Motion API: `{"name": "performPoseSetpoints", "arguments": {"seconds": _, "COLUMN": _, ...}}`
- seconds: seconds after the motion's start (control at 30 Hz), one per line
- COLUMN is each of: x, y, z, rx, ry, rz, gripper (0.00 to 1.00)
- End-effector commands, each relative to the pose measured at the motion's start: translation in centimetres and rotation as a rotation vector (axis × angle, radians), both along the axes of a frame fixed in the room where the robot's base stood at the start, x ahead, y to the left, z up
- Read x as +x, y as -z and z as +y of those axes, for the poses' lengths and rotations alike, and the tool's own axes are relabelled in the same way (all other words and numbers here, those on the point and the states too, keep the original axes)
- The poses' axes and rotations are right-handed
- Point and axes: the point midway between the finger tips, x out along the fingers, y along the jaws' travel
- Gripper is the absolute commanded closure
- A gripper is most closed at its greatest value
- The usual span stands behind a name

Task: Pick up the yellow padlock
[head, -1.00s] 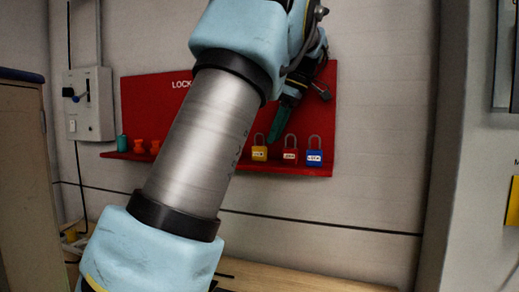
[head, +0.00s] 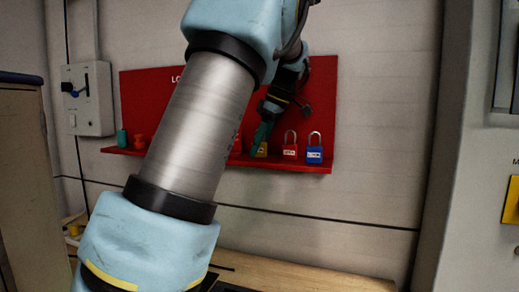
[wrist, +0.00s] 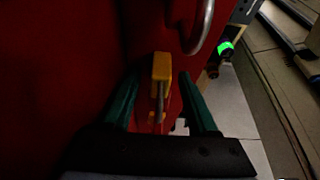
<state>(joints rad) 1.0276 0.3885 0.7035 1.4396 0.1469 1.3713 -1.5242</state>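The yellow padlock (head: 262,151) stands on the ledge of the red lockout board, partly hidden behind my green gripper fingers in the head view. My gripper (head: 261,138) reaches down to it from above. In the wrist view, the yellow padlock (wrist: 162,68) lies between the two green fingers of my gripper (wrist: 159,80), with its metal shackle toward the palm. A gap shows on each side of the padlock, so the fingers are open around it.
A red padlock (head: 290,151) and a blue padlock (head: 314,154) stand just right of the yellow one. The red board (head: 322,95) is close behind. A teal item (head: 122,138) and an orange-red item (head: 139,142) stand at the ledge's left. A grey switch box (head: 88,100) hangs farther left.

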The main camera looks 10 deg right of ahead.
Motion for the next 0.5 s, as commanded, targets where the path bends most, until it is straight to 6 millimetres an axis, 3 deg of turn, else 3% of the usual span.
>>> {"name": "performPoseSetpoints", "arguments": {"seconds": 0.07, "x": -0.01, "y": -0.01, "z": -0.01, "rx": 0.000, "ry": 0.000, "rz": 0.000, "gripper": 0.51}}
{"name": "performPoseSetpoints", "arguments": {"seconds": 0.5, "x": -0.01, "y": -0.02, "z": -0.02, "rx": 0.000, "ry": 0.000, "rz": 0.000, "gripper": 1.00}}
